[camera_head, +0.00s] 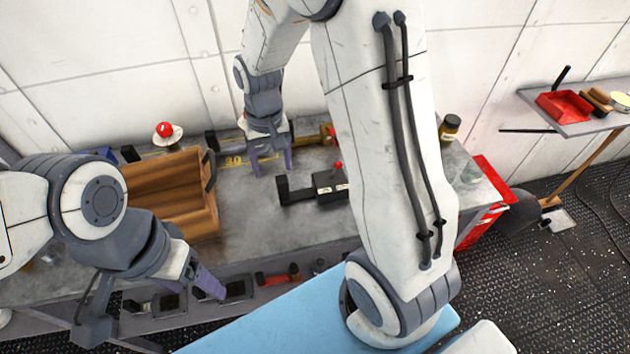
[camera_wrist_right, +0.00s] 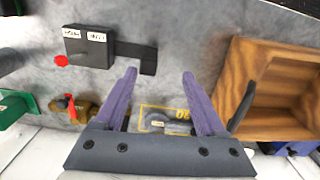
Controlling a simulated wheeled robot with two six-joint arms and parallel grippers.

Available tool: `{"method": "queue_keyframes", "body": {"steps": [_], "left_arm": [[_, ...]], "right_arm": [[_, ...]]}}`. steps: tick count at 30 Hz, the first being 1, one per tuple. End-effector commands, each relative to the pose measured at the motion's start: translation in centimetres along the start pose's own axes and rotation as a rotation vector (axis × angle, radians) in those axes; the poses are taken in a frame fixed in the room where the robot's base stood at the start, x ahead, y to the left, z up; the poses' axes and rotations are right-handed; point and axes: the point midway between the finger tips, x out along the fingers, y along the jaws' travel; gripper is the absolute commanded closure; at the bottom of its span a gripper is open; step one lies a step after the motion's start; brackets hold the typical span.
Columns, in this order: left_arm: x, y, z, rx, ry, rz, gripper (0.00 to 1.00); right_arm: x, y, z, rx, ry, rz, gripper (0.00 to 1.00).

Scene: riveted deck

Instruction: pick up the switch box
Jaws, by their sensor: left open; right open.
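The switch box (camera_head: 330,187) is a small dark box with a red knob and white labels, lying on the grey workbench. A flat black bar reaches from its side. In the right wrist view the switch box (camera_wrist_right: 88,46) is at upper left, with the black bar ending just ahead of the fingers. My right gripper (camera_head: 272,170) is open and empty above the bench, left of and behind the box. My left gripper (camera_head: 206,284) is at the bench's front edge, open, away from the box.
A wooden crate (camera_head: 205,222) stands left of the box. A brass valve piece (camera_wrist_right: 84,107) and a green item (camera_wrist_right: 14,108) are near the wall. A red-topped white item (camera_head: 166,136) and a dark-lidded jar (camera_head: 449,127) stand at the back. Bare bench lies before the box.

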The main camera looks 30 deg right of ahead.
Motion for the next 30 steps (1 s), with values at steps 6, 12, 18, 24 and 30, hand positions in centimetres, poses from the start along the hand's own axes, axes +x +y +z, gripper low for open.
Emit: {"method": "queue_keyframes", "body": {"steps": [6, 12, 18, 24, 30], "left_arm": [[0.1, 0.0, 0.0, 0.0, 0.0, 0.0, 0.28], [-0.3, 0.0, 0.0, 0.0, 0.0, 0.0, 0.28], [-0.7, 0.1, 0.0, 0.0, 0.0, 0.0, 0.28], [-1.8, 0.1, -0.1, -0.001, 0.0, 0.0, 0.28], [-2.0, 0.1, -0.1, -0.001, 0.0, 0.0, 0.28]], "right_arm": [[3.3, 2.2, -1.8, 0.084, -0.008, 0.008, 0.28], [6.2, 2.2, -1.8, 0.082, -0.007, 0.007, 0.28], [7.6, 2.1, -1.7, 0.081, -0.006, 0.007, 0.28], [10.2, 1.9, -1.5, 0.08, -0.009, 0.008, 0.28], [12.1, 2.0, -1.7, 0.081, -0.004, 0.006, 0.28]]}}
